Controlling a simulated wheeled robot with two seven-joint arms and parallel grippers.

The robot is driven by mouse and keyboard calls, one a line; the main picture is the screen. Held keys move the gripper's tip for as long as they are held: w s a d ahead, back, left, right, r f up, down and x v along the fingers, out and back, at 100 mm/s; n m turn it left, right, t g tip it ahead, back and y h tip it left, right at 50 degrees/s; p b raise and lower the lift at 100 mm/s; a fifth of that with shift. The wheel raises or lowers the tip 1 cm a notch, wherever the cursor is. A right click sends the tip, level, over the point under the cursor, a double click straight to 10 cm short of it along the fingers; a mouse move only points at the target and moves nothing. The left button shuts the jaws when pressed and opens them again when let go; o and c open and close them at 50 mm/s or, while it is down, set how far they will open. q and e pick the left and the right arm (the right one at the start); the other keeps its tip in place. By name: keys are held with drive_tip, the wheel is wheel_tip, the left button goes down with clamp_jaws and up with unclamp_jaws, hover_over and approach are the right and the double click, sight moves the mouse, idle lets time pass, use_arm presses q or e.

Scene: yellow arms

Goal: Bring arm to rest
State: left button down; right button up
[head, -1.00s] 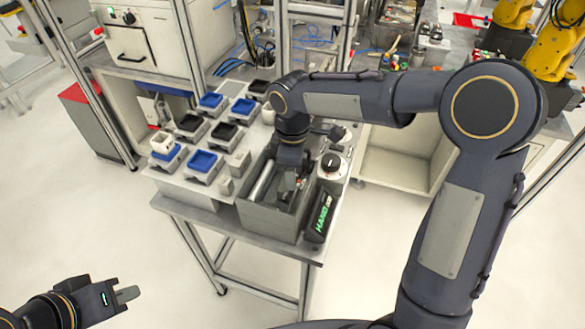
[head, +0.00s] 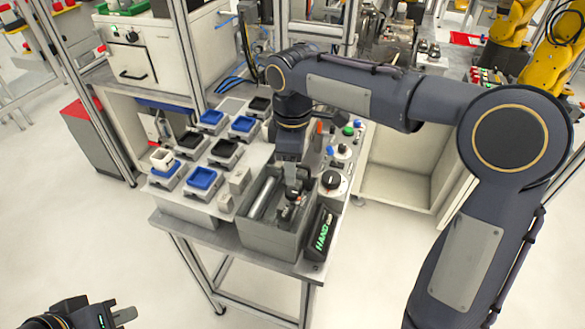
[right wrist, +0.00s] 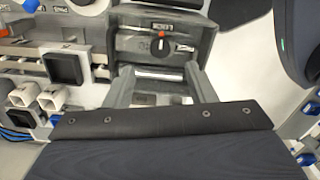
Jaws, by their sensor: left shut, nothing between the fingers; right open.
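My right arm reaches in from the right in the head view. Its gripper (head: 291,185) points down over a grey bin (head: 257,236) at the table's front, open and with nothing seen between the fingers. In the right wrist view the two fingers (right wrist: 160,72) stand apart, with a metal cylinder visible between and beyond them. The bin holds a metal cylinder (head: 263,198) and small dark parts beside it. My left gripper (head: 124,315) is low at the bottom left corner, shut and empty, away from the table over the floor.
Blue and black trays on grey holders (head: 202,178) stand left of the bin. A black box with green lettering (head: 321,235) and a dial (head: 331,180) stand right of it. A metal frame post (head: 190,60) rises behind. Floor in front is clear.

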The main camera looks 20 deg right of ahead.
idle(0.3)
drive_tip(key=s+d+r+m+t+y, duration=0.1)
drive_tip(key=s+d+m, duration=0.3)
drive_tip(key=s, duration=0.3)
drive_tip(key=s+d+m+t+y, duration=0.1)
drive_tip(key=s+d+m, duration=0.3)
drive_tip(key=s, duration=0.2)
drive_tip(key=s+f+m+t+y, duration=0.1)
drive_tip(key=s+f+m+t, duration=0.2)
drive_tip(key=s+m, duration=0.4)
drive_tip(key=s+f, duration=0.1)
drive_tip(key=s, duration=0.1)
drive_tip(key=shift+s+f+t+y, duration=0.3)
drive_tip(key=shift+s+f+y, duration=0.05)
drive_tip(key=shift+y, duration=0.05)
drive_tip(key=shift+c, duration=0.4)
